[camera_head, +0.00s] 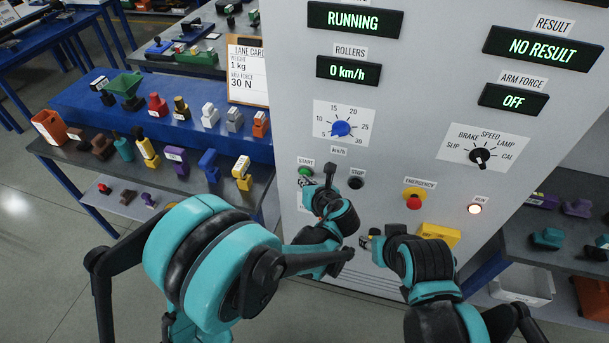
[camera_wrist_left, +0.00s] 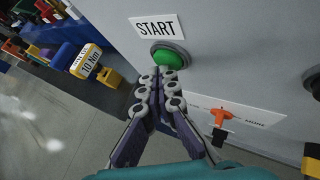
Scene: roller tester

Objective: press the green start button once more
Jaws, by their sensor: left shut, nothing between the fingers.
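The green start button (camera_head: 305,171) is on the grey panel under a START label, just above my left gripper's tip. My left gripper (camera_head: 306,183) is shut and empty. In the left wrist view its fingertips (camera_wrist_left: 159,76) lie together at the button's lower edge; I cannot tell whether they touch it. My right gripper (camera_head: 368,240) is low in front of the panel, right of the left one; its fingers are too unclear to read.
A dark stop button (camera_head: 356,183) and a red emergency button (camera_head: 413,201) are to the right. The RUN lamp (camera_head: 475,208) is lit. The displays read RUNNING (camera_head: 354,20), 0 km/h (camera_head: 348,70), NO RESULT and OFF. A blue bench (camera_head: 80,97) with several parts stands left.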

